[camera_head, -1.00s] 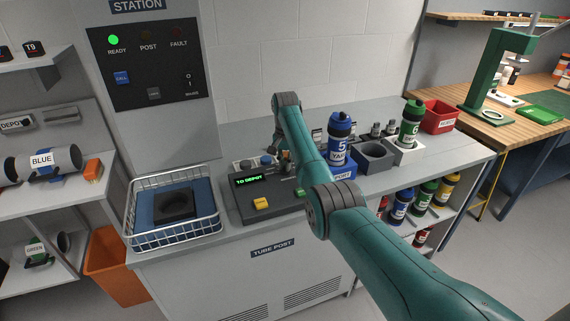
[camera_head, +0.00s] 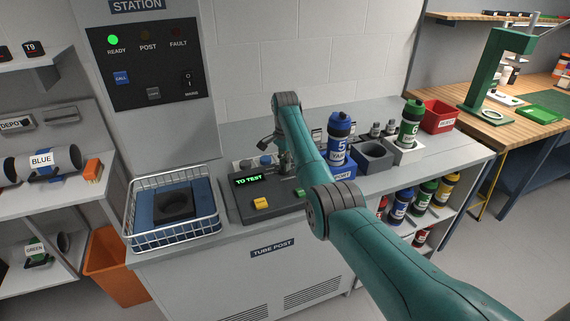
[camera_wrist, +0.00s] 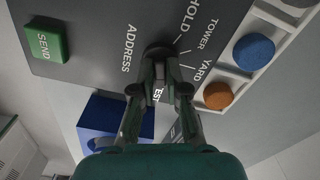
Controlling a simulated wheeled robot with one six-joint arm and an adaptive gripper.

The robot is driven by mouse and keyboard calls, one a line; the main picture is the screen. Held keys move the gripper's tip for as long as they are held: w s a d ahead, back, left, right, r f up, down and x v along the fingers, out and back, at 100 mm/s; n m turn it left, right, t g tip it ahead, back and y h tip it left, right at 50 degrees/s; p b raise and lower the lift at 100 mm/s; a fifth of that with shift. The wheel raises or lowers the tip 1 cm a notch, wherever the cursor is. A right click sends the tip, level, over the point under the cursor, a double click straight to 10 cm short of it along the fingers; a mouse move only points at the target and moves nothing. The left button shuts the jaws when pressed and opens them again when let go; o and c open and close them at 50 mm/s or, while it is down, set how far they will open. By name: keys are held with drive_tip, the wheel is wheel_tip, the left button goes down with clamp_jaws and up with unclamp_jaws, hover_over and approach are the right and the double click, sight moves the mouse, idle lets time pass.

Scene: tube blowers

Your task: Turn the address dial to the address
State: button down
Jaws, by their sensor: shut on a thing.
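The address dial (camera_wrist: 158,52) is a dark round knob on the grey control panel (camera_wrist: 95,40) in the wrist view. My gripper (camera_wrist: 158,68) is shut on the dial from above. Printed labels ADDRESS, HOLD, TOWER and YARD lie around it, and part of another label ending in "EST" shows between my fingers. In the head view the display (camera_head: 249,180) on the panel reads "TO TEST" in green.
A green SEND button (camera_wrist: 46,42) is on the panel, and a yellow button (camera_head: 261,203) is below the display. A blue YARD canister (camera_head: 338,140) stands close behind my arm. A wire basket (camera_head: 175,238) is left of the panel.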

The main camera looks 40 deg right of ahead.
drive_tip(key=c, duration=1.2)
unclamp_jaws()
wheel_tip(320, 180, up, 12)
